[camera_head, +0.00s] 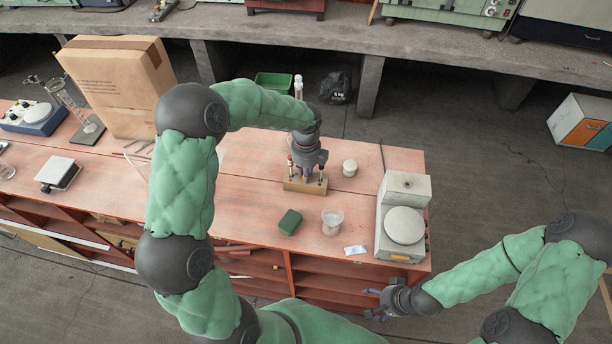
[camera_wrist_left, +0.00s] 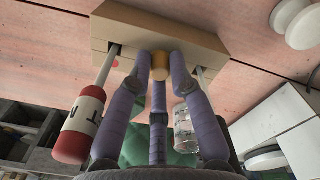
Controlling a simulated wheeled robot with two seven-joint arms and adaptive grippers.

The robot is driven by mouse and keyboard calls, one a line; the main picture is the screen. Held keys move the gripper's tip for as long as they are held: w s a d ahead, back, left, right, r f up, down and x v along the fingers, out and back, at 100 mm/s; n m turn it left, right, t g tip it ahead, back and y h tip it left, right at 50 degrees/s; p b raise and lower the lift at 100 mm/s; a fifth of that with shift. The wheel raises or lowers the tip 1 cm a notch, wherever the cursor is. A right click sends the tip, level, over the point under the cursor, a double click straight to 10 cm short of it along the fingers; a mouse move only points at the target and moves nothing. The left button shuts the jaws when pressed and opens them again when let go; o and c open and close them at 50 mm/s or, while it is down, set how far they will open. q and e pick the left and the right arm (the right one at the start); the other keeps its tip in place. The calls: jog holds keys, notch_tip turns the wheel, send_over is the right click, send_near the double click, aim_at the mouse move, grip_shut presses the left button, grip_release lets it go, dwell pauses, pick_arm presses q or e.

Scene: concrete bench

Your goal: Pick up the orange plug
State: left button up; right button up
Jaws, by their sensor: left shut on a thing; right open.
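The orange plug (camera_wrist_left: 160,66) shows in the left wrist view, between the fingertips of my left gripper (camera_wrist_left: 159,82). The fingers are shut on it. It is right at the wooden block (camera_wrist_left: 150,35); I cannot tell whether its lower end is still in the block. In the head view my left gripper (camera_head: 307,172) points down over the block (camera_head: 303,186), and the plug is hidden by the fingers. Two tools with thin shafts stand in the block, one on each side; one has a red and white handle (camera_wrist_left: 82,125). My right gripper (camera_head: 384,303) is open and empty, off the bench's front.
A dark green block (camera_head: 290,222), a clear beaker (camera_head: 332,222), a small packet (camera_head: 355,250) and a white lidded jar (camera_head: 350,168) surround the wooden block. A scale (camera_head: 404,225) stands at the bench's right end. A cardboard box (camera_head: 118,85) stands at left.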

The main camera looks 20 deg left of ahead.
pick_arm(q)
jog(key=shift+r, duration=0.2)
jog(key=shift+r, duration=0.6)
jog(key=s+d+r+p, duration=0.3)
jog(key=s+r, duration=0.3)
jog(key=r, duration=0.1)
jog(key=s+d+r+p, duration=0.3)
jog(key=s+r, duration=0.3)
jog(key=r, duration=0.1)
jog(key=shift+s+r, duration=0.25)
jog(key=shift+s, duration=0.05)
jog(key=shift+d, duration=0.1)
dwell(1.2)
